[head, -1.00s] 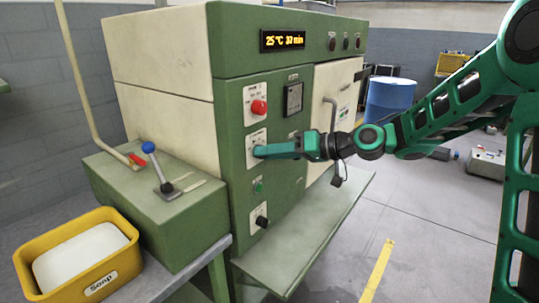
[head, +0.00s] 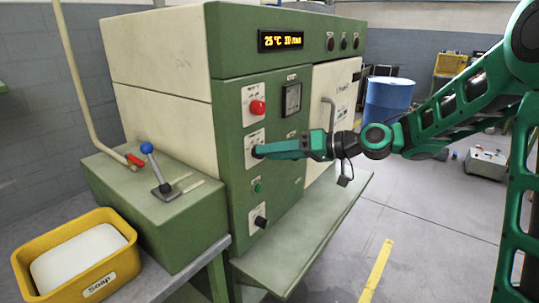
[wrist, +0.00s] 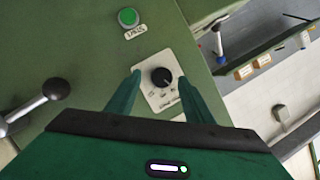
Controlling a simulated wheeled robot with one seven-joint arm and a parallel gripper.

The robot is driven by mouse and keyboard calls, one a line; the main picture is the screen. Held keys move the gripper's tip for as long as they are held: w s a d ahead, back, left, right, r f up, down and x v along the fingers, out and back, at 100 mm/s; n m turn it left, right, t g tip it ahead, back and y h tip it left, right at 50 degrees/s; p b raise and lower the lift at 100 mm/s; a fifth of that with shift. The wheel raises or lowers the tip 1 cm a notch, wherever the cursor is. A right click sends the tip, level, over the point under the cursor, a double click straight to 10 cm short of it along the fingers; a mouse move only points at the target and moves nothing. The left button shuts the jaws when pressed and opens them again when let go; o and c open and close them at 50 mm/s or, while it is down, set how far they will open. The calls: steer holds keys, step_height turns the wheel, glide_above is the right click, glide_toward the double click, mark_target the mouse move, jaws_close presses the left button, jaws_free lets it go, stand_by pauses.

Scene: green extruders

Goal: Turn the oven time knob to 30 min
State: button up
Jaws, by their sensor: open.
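The oven (head: 230,150) is a large green and cream machine. Its amber display (head: 281,40) reads 25 °C and what looks like 30 min. The black round knob (wrist: 161,77) sits on a white dial plate with small markings, too small to read. My gripper (wrist: 159,82) is open, with one finger on each side of the knob; gaps show beside it and I see no contact. In the head view my gripper (head: 262,151) reaches from the right to the middle dial plate (head: 254,139), and its fingers mostly hide the knob there.
A lever with a blue ball (head: 147,148) and a yellow soap tub (head: 80,268) are at left. A green shelf (head: 300,235) juts out below.

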steer(key=v, duration=0.9)
steer(key=shift+d, duration=0.1)
steer(key=s+d+f+m+g+h, duration=0.1)
steer(key=s+d+f+m+h, duration=0.1)
steer(key=s+d+f+h, duration=0.5)
steer(key=s+d+f+m+h, duration=0.3)
steer(key=d+f, duration=0.1)
steer(key=d, duration=0.6)
steer(key=s+d+f+m+g+h, duration=0.1)
steer(key=s+d+m, duration=0.1)
steer(key=s+d, duration=0.2)
steer(key=s+d+f+m+g+h, duration=0.1)
steer(key=s+d+m+g, duration=0.1)
steer(key=s, duration=0.9)
steer(key=s+d+f+m+g+h, duration=0.1)
steer(key=s+d+m, duration=0.2)
steer(key=s+d, duration=0.3)
steer(key=shift+s+d+g+h, duration=0.3)
steer(key=shift+s+d+g, duration=0.1)
steer(key=shift+s, duration=0.65)
